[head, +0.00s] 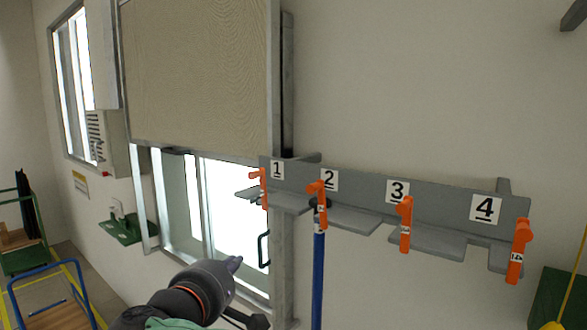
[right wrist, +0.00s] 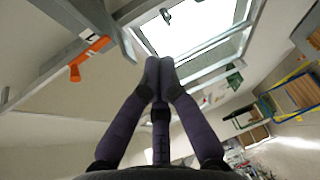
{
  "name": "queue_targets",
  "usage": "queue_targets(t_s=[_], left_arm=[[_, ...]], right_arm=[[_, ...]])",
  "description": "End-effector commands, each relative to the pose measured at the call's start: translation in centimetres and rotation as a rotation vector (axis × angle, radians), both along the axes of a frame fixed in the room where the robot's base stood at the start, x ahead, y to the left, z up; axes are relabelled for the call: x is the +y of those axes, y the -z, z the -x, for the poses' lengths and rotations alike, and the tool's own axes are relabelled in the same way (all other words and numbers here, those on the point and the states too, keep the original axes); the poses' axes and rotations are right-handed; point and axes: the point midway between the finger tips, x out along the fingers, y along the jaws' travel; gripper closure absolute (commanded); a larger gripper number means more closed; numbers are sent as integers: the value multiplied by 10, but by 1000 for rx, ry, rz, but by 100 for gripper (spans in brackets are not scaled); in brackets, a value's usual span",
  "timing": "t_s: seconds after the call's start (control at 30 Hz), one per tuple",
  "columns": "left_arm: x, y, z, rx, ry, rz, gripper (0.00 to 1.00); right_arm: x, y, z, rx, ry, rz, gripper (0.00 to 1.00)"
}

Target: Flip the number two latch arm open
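The number two latch arm (head: 322,205) is orange and hangs from the grey rack (head: 360,192) below the "2" label (head: 329,180). It points down across the front of its slot, where a blue rod (head: 318,275) with a black top hangs. My right gripper (head: 236,264) is left of and below this latch, apart from it, in front of the window. In the right wrist view its two fingers (right wrist: 160,66) meet at the tips with nothing between them. An orange latch (right wrist: 90,58) shows there too; its number cannot be read. My left gripper is not in view.
Orange latches one (head: 264,188), three (head: 405,224) and four (head: 518,250) also hang on the rack. Wall space below the rack is mostly clear.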

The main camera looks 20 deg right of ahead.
Motion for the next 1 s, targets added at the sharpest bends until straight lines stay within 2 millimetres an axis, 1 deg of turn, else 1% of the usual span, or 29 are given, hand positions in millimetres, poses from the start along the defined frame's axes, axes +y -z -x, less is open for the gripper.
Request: queue_targets(t_s=[0.03,0.1,0.2,0.27,0.37,0.47,0.57,0.9,1.0], left_arm=[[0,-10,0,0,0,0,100],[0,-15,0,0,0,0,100],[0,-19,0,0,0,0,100],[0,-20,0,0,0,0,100],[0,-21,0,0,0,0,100],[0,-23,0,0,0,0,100],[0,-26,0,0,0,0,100],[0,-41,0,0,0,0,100],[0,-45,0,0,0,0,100]], right_arm=[[-5,-41,15,-67,21,-6,100],[-14,-80,33,-144,55,-12,100],[-24,-116,53,-219,93,-23,100],[-28,-127,60,-244,107,-26,100],[-33,-135,63,-262,119,-29,100],[-38,-135,57,-262,122,-29,100],[-46,-136,45,-261,125,-29,100],[-80,-137,-9,-259,122,-28,100],[-90,-138,-21,-261,122,-28,100]])
